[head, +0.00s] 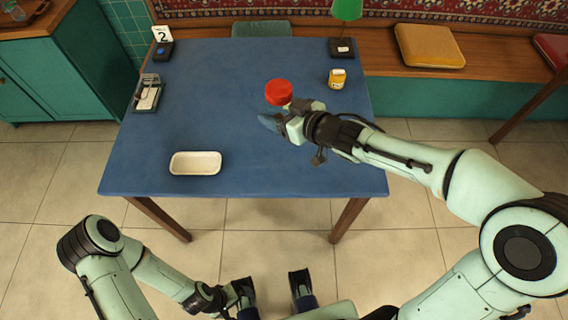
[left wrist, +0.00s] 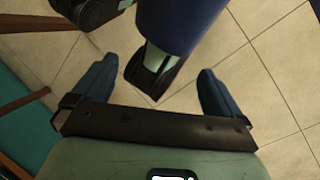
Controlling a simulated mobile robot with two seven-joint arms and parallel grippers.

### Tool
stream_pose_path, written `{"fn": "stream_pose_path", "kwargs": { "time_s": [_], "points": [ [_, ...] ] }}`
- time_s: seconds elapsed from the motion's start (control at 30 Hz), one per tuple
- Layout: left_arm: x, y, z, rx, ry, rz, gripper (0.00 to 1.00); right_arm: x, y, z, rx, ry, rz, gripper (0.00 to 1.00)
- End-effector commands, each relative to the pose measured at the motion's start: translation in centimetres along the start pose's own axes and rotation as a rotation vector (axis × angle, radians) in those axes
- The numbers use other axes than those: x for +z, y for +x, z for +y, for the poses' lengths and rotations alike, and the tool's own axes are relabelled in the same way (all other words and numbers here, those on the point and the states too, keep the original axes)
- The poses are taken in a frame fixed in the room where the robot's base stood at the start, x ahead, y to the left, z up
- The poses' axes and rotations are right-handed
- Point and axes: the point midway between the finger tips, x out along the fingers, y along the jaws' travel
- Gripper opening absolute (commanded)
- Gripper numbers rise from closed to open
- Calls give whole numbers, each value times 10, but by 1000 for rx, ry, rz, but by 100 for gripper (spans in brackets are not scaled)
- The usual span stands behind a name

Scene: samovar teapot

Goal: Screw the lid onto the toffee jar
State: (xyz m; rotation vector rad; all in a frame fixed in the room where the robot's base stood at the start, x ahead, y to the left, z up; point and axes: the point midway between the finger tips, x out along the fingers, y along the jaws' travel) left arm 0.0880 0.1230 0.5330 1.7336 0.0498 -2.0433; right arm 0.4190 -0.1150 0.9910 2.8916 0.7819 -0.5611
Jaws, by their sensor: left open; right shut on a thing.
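A round red lid (head: 278,92) shows over the middle-right of the blue table. A small pale patch shows just below it, and whatever is under the lid is mostly hidden by my right gripper (head: 281,116). My right gripper comes in from the right, just below the lid in the picture, and is shut on what appears to be the jar's body. I cannot tell how well the lid is seated. My left gripper (head: 224,299) is low in the head view, off the table. In the left wrist view its two blue fingers (left wrist: 158,68) are wide apart with nothing held.
The blue table (head: 225,115) is mostly bare. A white dish (head: 195,163) sits near its front left. A yellow container (head: 337,78) stands right of the lid.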

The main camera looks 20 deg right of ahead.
Motion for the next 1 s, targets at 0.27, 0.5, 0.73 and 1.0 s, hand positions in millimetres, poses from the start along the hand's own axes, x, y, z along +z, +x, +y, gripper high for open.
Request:
{"fn": "stream_pose_path", "kwargs": {
  "time_s": [0.27, 0.5, 0.73, 1.0],
  "points": [
    [-1, 4, -2, 0, -1, 1, 100, -7, -11, 3, 22, 5, 9, 0],
    [-1, 4, -2, 0, -1, 1, 100, -7, -11, 3, 22, 5, 9, 0],
    [-10, 22, -5, 4, 1, 24, 100, 23, 1, 4, 21, 6, 5, 0],
    [-36, 56, -10, 16, 5, 90, 100, 91, 29, 4, 20, 8, 4, 0]
  ]
}}
